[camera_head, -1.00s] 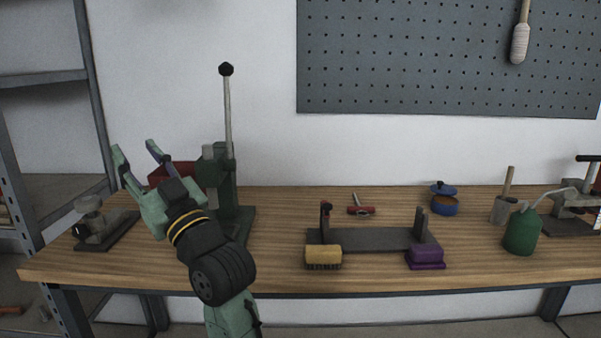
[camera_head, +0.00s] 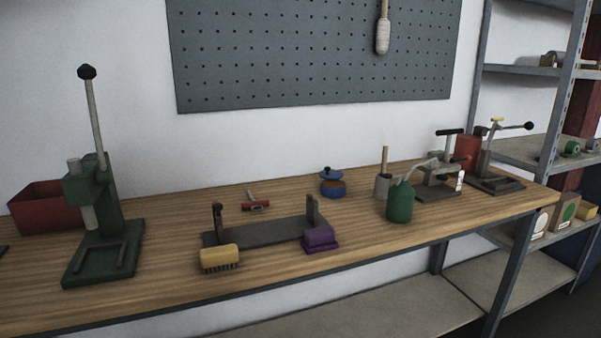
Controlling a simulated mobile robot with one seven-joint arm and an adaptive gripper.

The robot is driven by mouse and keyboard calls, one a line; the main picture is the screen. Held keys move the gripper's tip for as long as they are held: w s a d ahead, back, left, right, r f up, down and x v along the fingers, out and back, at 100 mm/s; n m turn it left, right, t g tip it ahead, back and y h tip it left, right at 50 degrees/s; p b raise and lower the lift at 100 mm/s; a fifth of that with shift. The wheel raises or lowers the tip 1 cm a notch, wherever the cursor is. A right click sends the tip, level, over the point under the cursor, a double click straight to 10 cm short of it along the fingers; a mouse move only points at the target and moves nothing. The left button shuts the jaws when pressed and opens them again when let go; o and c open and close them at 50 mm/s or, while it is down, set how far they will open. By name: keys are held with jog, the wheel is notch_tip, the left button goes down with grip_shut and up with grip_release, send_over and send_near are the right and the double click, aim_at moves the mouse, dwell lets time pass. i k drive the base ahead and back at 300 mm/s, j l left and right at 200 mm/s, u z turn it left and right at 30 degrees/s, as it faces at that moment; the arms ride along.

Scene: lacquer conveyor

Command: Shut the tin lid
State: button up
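A small round blue tin (camera_head: 333,193) stands on the wooden workbench, towards the back and right of the bench's middle. Its blue lid (camera_head: 331,173) with a dark knob is up above the rim, and an orange-brown band shows between lid and tin. How the lid is joined to the tin is too small to tell. My gripper is out of view.
A grey stand (camera_head: 265,231) with a yellow brush (camera_head: 219,257) and a purple block (camera_head: 320,238) lies in front. A red-handled tool (camera_head: 256,205) is left of the tin; a cup (camera_head: 383,187) and green can (camera_head: 400,202) are right. A green press (camera_head: 100,215) stands left.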

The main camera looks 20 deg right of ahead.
aim_at(328, 174)
jog(key=i+j+z, duration=0.1)
jog(key=i+j, duration=0.55)
jog(key=z, duration=1.35)
jog(key=i+z, duration=0.15)
jog(key=i, duration=1.3)
